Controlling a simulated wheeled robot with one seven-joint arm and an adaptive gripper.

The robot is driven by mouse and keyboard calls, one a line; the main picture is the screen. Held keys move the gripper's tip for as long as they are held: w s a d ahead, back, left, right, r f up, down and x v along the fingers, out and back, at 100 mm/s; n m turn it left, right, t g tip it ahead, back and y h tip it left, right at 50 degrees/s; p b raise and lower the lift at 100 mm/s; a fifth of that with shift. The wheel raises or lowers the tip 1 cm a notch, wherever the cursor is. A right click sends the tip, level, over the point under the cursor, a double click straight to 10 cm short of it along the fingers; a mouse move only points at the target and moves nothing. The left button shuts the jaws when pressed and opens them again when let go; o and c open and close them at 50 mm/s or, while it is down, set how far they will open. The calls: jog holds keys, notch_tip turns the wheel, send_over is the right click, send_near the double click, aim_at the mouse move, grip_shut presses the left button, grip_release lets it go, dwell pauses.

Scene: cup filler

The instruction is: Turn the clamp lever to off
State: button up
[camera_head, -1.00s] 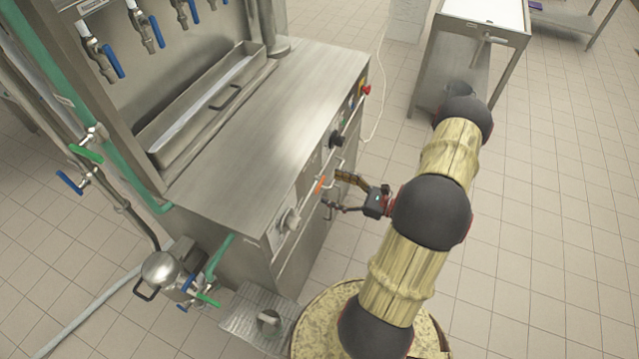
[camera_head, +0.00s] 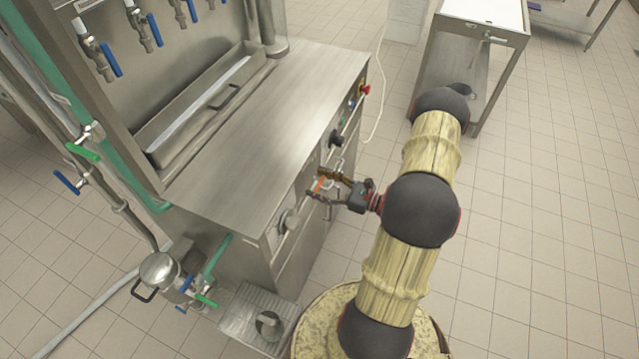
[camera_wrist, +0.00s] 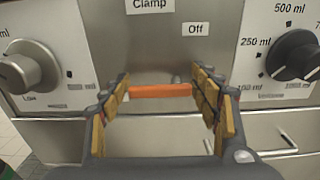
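The clamp lever (camera_wrist: 160,91) is an orange bar lying level on the steel front panel, below the "Clamp" label (camera_wrist: 150,4) and left of and below the "Off" label (camera_wrist: 195,28). In the head view the orange lever (camera_head: 318,185) shows small on the machine's front. My gripper (camera_wrist: 163,95) is open, with one yellow-padded finger at each end of the lever. In the head view my gripper (camera_head: 318,186) is at the panel. I cannot tell whether the fingers touch the lever.
A grey knob (camera_wrist: 28,68) sits left of the lever and a black volume knob (camera_wrist: 292,56) sits right of it. Drawer handles (camera_wrist: 275,140) lie below. The steel machine top (camera_head: 270,110) is clear. Tiled floor lies open to the right.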

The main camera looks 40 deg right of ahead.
jog(key=c, duration=0.6)
jog(key=shift+c, duration=0.7)
jog(key=shift+r+m+p, duration=0.1)
jog(key=shift+m+p, duration=0.2)
jog(key=shift+p, duration=0.1)
jog(key=m+p, duration=0.2)
jog(key=shift+d+r+m, duration=0.15)
jog(key=shift+r+m, duration=0.15)
jog(key=shift+r, duration=0.05)
jog(key=m+p, duration=0.3)
jog(key=shift+w+d+r+m, duration=0.15)
jog(key=shift+d+r+m, duration=0.1)
jog(key=shift+m, duration=0.15)
jog(key=m+p, duration=0.1)
jog(key=m, duration=0.1)
jog(key=m+p, duration=0.1)
jog(key=m, duration=0.1)
jog(key=d+m+p, duration=0.1)
jog(key=m, duration=0.1)
jog(key=shift+w+r, duration=0.15)
jog(key=shift+w, duration=0.1)
jog(key=shift+w+d+m+p, duration=0.1)
jog(key=shift+d+m+p, duration=0.1)
jog(key=shift+m, duration=0.6)
jog(key=shift+d+m+p, duration=0.15)
jog(key=shift+m+p, duration=0.1)
jog(key=shift+m, duration=0.55)
jog(key=shift+w+d+m+p, duration=0.1)
jog(key=shift+d+m+p, duration=0.1)
jog(key=shift+m, duration=0.6)
